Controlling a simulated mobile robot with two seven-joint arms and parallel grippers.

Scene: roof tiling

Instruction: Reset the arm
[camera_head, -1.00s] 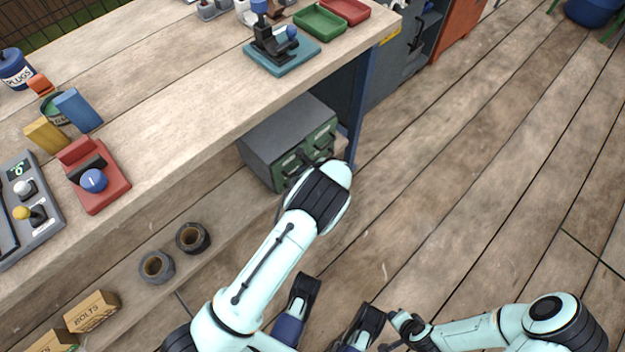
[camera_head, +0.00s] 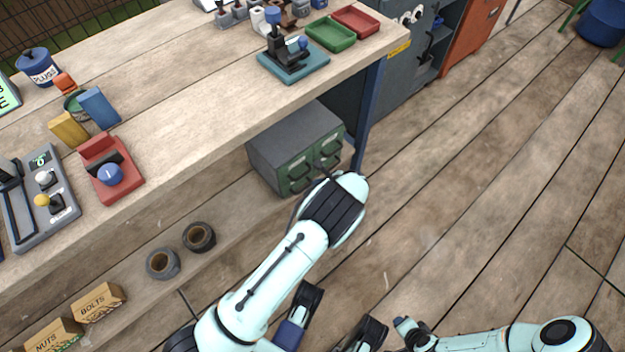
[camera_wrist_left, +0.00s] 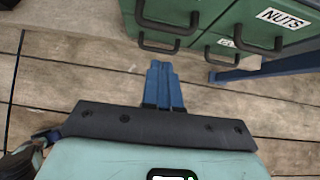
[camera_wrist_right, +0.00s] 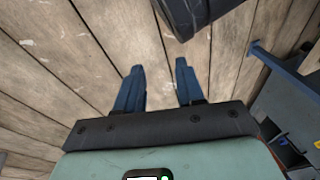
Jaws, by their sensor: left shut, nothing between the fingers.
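My left arm (camera_head: 270,275) reaches up from the bottom of the head view, its dark-banded joint in front of the green drawer cabinet (camera_head: 298,150). In the left wrist view my left gripper (camera_wrist_left: 164,66) has its blue fingers together, with nothing between them. It points towards the floor below the cabinet's drawers (camera_wrist_left: 180,20). My right arm (camera_head: 490,342) lies low at the right of the head view. In the right wrist view my right gripper (camera_wrist_right: 157,68) has its fingers apart and empty, over floor planks.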

